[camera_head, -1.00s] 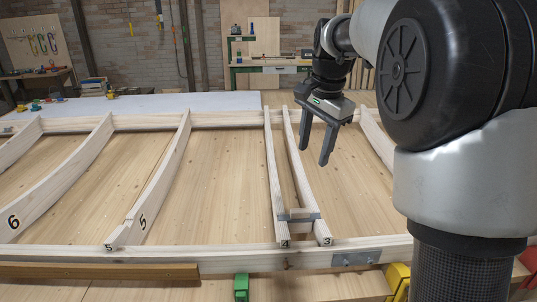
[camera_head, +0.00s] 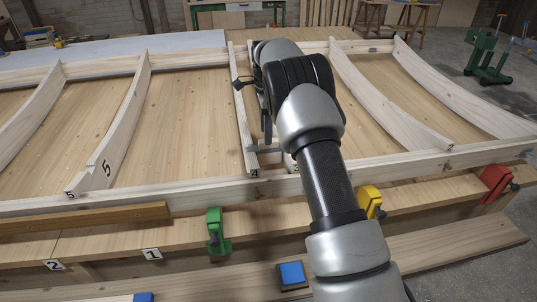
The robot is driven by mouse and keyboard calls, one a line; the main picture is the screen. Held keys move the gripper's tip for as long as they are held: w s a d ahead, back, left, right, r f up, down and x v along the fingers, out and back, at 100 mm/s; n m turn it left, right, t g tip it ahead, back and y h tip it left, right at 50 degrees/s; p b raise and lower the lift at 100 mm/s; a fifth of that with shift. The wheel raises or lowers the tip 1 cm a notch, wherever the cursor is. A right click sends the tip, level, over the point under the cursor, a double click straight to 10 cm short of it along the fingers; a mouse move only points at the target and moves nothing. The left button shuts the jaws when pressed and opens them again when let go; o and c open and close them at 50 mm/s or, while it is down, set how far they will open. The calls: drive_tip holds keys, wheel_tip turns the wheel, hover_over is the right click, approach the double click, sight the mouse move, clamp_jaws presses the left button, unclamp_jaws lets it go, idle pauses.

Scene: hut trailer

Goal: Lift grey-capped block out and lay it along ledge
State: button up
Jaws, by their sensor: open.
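The grey-capped block (camera_head: 264,149) sits low between the two close-set ribs, near the front rail. Only its left grey end shows clearly; my arm hides the rest. My gripper (camera_head: 267,122) is mostly hidden behind my arm, over the gap between these ribs and beyond the block. A dark finger part shows there; the jaws are open, and I see nothing held. The wooden ledge (camera_head: 120,236) runs along the front below the rail. A brown strip (camera_head: 85,221) lies at its left.
A green clamp (camera_head: 217,232), a yellow clamp (camera_head: 371,200) and a red clamp (camera_head: 495,182) stand along the front. A blue-topped block (camera_head: 292,273) sits on the lower front plank. Curved ribs (camera_head: 112,135) stand either side. The ledge between strip and yellow clamp is mostly clear.

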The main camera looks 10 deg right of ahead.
sight(269, 150)
wheel_tip(269, 150, down, 4)
drive_tip(key=shift+f, duration=0.1)
drive_tip(key=f, duration=0.5)
drive_tip(key=shift+w+d+b, duration=0.15)
drive_tip(key=shift+d+b, duration=0.2)
drive_tip(key=shift+d, duration=0.05)
clamp_jaws()
